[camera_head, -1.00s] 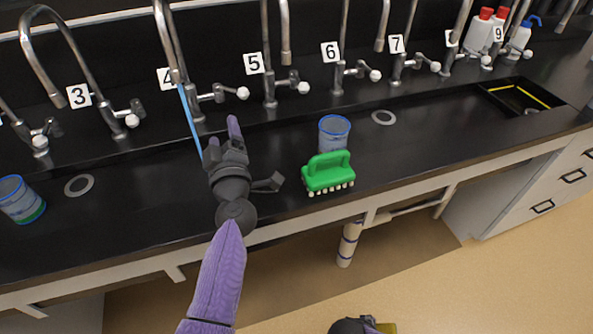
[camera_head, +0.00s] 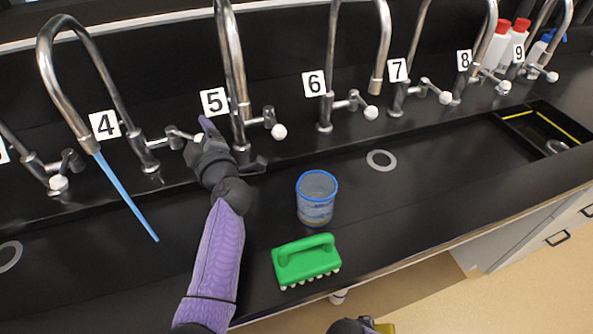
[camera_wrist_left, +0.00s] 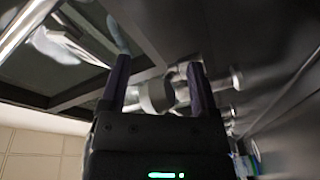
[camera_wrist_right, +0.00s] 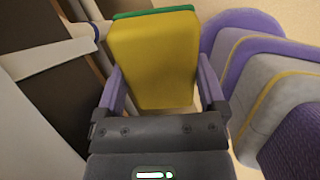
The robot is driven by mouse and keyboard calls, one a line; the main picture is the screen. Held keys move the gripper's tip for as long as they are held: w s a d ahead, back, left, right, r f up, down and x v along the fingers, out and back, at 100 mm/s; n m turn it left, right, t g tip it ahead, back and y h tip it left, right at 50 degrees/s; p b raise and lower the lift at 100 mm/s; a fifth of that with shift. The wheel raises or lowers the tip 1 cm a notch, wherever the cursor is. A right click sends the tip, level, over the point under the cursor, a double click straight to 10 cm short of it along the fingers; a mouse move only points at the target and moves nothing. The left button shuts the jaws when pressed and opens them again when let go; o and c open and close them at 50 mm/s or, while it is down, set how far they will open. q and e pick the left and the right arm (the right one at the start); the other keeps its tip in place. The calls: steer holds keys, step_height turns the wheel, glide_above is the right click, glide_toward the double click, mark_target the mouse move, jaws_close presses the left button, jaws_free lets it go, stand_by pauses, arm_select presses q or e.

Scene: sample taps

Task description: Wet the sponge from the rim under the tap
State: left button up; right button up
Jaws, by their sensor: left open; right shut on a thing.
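The sponge, yellow with a green layer, is held between the fingers of my right gripper (camera_wrist_right: 160,95); its yellow face (camera_wrist_right: 155,60) fills the middle of the right wrist view. A corner of the sponge (camera_head: 385,328) shows at the bottom of the head view. Tap 4 (camera_head: 65,75) has a blue stream of water (camera_head: 128,200) falling from its spout. My open left gripper (camera_head: 203,138) is at tap 4's side handle (camera_head: 178,136), partly hiding its end. In the left wrist view a round metal part (camera_wrist_left: 157,95) shows between the fingers; contact is unclear.
A blue-rimmed cup (camera_head: 316,198) and a green brush (camera_head: 306,262) stand on the black counter right of my left arm. Taps 5 (camera_head: 237,120) and 6 (camera_head: 326,105) stand close by. A recessed basin (camera_head: 520,125) lies at far right.

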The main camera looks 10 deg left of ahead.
arm_select(q)
steer(key=shift+w+a+r, duration=0.1)
steer(key=shift+w+a, duration=0.1)
steer(key=shift+s, duration=0.1)
steer(key=shift+c, duration=0.4)
jaws_close()
stand_by(0.8)
